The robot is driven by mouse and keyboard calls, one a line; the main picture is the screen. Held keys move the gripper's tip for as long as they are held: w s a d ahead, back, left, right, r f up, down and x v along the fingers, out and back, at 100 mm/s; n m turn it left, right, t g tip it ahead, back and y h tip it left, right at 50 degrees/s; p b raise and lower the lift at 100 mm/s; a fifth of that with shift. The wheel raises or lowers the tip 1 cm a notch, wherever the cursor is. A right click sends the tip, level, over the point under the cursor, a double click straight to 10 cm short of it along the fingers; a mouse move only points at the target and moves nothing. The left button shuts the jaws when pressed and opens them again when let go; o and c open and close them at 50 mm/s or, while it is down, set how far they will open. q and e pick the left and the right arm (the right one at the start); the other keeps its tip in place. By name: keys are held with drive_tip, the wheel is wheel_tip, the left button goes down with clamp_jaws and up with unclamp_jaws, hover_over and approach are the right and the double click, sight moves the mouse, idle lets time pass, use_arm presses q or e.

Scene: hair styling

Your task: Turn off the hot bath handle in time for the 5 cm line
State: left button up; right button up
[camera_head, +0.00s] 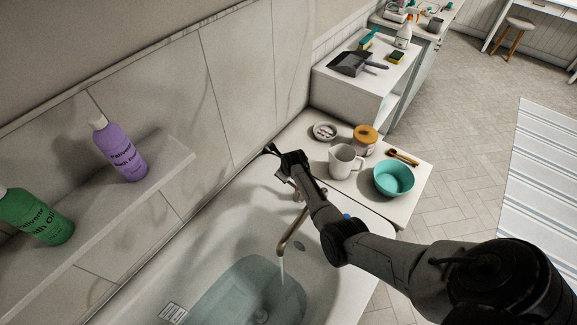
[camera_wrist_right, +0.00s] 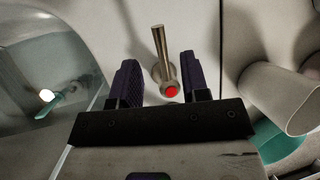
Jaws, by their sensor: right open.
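The hot bath handle, a metal lever with a red dot (camera_wrist_right: 165,68), stands between the two dark fingers of my right gripper (camera_wrist_right: 159,58) in the right wrist view. The fingers are open with a gap to the handle on both sides. In the head view my right gripper (camera_head: 271,149) is over the wall-side rim of the bath (camera_head: 222,212), and my arm hides the handle there. The brass spout (camera_head: 292,228) pours a stream into the bath, and shallow water (camera_head: 235,290) covers its bottom. A small white marked label (camera_head: 172,313) is on the bath's inner side; its lines are unreadable. My left gripper is out of view.
A ledge (camera_head: 410,205) beside the bath holds a white pitcher (camera_head: 343,163), a teal bowl (camera_head: 393,180), an orange-lidded jar (camera_head: 364,140) and a small dish (camera_head: 325,131). A wall shelf (camera_head: 165,180) holds purple (camera_head: 122,155) and green (camera_head: 38,218) bottles.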

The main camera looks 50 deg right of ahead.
drive_tip(key=v, duration=0.6)
drive_tip(key=shift+r, duration=0.25)
drive_tip(key=shift+s, duration=0.15)
idle(0.3)
